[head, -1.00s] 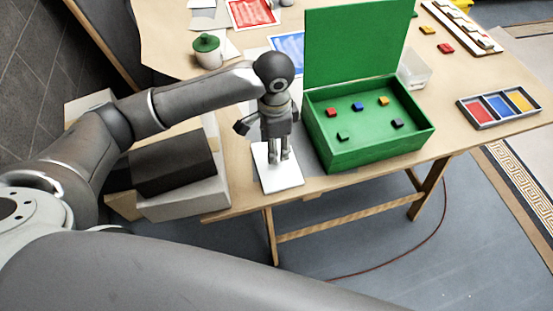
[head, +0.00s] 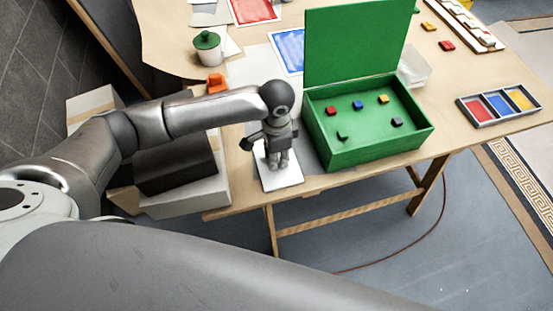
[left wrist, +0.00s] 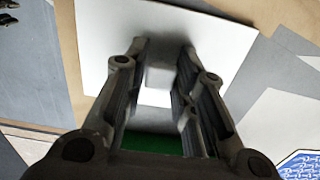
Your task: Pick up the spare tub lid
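The spare tub lid appears to be the flat white square plate (head: 287,181) near the table's front edge, just left of the green box. It also shows in the left wrist view (left wrist: 218,60), as a white sheet-like square beyond the fingers. My left gripper (head: 278,164) points down over the plate and hides its middle part. In the left wrist view its two fingers (left wrist: 164,50) are apart, with the white surface visible between them. I cannot tell whether the fingertips touch the plate. My right gripper is not in view.
The open green box (head: 350,160) with several small coloured blocks stands close on the right. A clear tub (head: 415,68) is behind it. A three-colour tray (head: 499,104) is right.

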